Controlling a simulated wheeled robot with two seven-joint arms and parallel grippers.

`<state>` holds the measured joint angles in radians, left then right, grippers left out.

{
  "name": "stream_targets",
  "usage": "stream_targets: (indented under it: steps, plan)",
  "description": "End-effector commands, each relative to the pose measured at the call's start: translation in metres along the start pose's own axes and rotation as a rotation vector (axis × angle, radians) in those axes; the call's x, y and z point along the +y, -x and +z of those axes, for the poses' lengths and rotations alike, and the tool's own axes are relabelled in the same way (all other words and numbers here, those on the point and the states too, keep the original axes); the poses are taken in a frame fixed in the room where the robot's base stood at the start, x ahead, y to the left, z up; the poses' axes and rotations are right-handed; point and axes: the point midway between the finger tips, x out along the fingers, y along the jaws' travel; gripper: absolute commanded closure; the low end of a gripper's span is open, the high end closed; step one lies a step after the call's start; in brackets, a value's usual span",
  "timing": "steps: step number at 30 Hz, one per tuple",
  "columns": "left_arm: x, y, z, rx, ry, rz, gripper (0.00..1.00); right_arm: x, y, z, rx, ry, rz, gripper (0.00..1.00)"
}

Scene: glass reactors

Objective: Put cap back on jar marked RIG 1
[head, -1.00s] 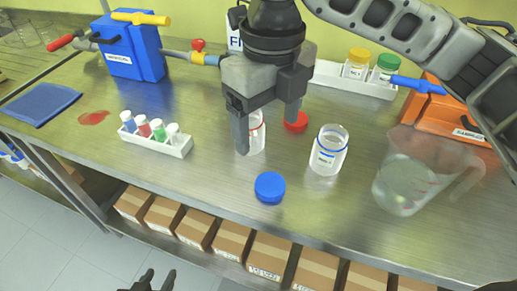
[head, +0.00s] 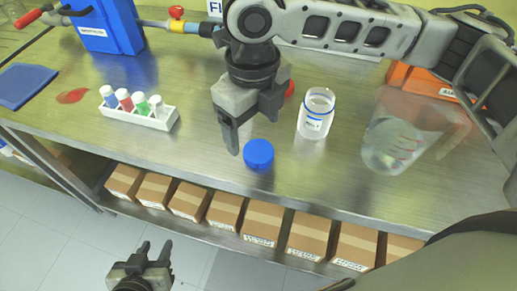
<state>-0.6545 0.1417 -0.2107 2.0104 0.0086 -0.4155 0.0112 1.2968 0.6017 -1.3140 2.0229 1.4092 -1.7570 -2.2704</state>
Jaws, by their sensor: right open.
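A blue cap (head: 259,155) lies on the steel bench. An uncapped clear jar with a blue band (head: 316,115) stands upright to its right; its label is too small to read. A red cap (head: 290,89) shows partly behind my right gripper. My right gripper (head: 252,132) is open and empty, pointing down just behind and above the blue cap. It hides the red-banded jar that stood there. My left gripper (head: 153,252) is open and empty, low in front of the bench.
A white rack (head: 150,122) with several small vials stands left. A clear beaker (head: 395,140) stands right, with an orange case (head: 425,83) behind it. A blue box (head: 105,28) is at back left. Cardboard boxes (head: 225,209) fill the shelf below. The front bench edge is clear.

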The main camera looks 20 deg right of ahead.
Motion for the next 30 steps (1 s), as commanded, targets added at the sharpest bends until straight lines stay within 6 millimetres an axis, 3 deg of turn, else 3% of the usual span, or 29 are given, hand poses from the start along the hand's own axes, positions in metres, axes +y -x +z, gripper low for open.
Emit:
stream_targets:
  steps: [4, 14, 24, 30]
  plan:
    - [0.0, -0.001, -0.003, 0.006, -0.001, 0.0, 0.64, 0.0, -0.011, 0.0, 0.0, -0.001, 0.0, 0.22]
    - [0.0, -0.001, -0.002, 0.004, -0.001, 0.0, 0.64, -0.001, -0.013, 0.0, 0.0, -0.001, 0.0, 0.22]
    - [0.0, 0.003, 0.0, -0.004, 0.0, 0.0, 0.64, -0.007, -0.056, -0.003, 0.002, -0.001, 0.001, 0.22]
    - [0.0, 0.003, 0.002, -0.007, 0.0, 0.0, 0.64, -0.007, -0.064, -0.002, -0.001, 0.0, 0.0, 0.22]
